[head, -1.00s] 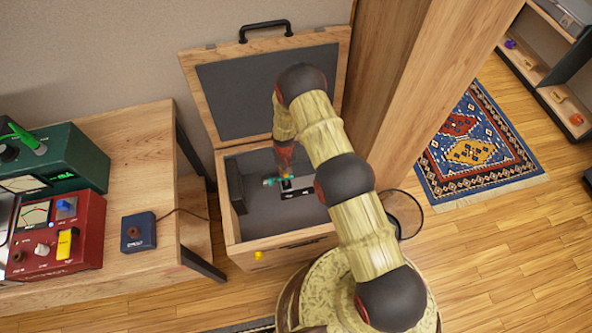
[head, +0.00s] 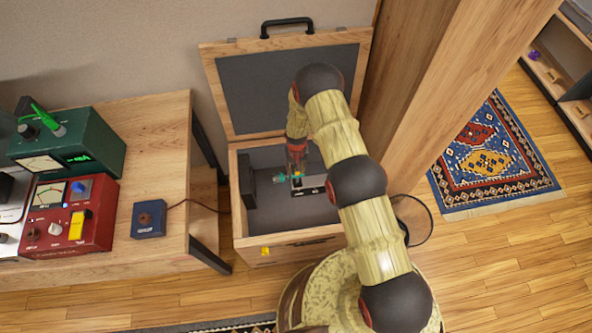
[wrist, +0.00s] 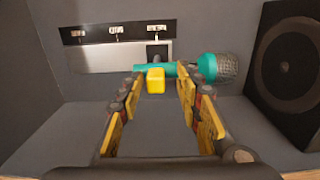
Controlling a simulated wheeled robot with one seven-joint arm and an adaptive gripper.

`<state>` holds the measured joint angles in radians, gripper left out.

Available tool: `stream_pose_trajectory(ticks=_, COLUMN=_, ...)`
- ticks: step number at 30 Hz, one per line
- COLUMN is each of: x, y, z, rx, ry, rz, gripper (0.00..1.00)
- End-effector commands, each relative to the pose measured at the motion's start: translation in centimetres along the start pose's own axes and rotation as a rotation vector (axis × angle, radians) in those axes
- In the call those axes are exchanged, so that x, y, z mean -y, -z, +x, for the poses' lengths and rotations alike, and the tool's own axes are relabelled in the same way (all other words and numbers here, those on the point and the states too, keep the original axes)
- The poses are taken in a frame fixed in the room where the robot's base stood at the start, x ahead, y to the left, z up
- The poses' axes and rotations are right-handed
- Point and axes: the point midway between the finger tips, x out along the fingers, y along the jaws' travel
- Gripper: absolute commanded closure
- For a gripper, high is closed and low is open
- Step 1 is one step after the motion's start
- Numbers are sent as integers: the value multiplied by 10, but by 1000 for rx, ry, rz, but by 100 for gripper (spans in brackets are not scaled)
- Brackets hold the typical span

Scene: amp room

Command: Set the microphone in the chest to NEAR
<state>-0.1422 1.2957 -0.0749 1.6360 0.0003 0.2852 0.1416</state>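The open wooden chest (head: 292,238) stands right of the table. The teal microphone (wrist: 205,67) lies across the inside of the chest, its grey mesh head to the right in the wrist view. It shows as a small teal shape in the head view (head: 281,178). A yellow block-shaped control (wrist: 155,81) sits at the microphone's body. A black strip (wrist: 118,31) with several white marked windows is behind it; its lettering is too small to read. My gripper (wrist: 160,78) is open, a finger on each side of the yellow control, with gaps visible; contact cannot be told.
A black speaker (wrist: 291,58) stands close to the right of the microphone in the wrist view. The raised lid (head: 285,95) is behind my arm, and a wooden post (head: 425,100) is to the right. The table (head: 155,115) at left holds coloured devices.

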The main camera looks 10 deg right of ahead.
Motion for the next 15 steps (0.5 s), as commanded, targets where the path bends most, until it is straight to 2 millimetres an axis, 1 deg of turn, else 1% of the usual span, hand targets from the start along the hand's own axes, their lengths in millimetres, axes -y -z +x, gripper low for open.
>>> stream_pose_trajectory(ticks=5, x=0, y=1, z=-16, rx=-2, ry=0, rz=0, gripper=65)
stream_pose_trajectory(ticks=8, x=0, y=2, z=-32, rx=-3, ry=0, rz=0, gripper=65)
stream_pose_trajectory(ticks=15, x=1, y=2, z=-77, rx=-4, ry=1, rz=-1, gripper=65)
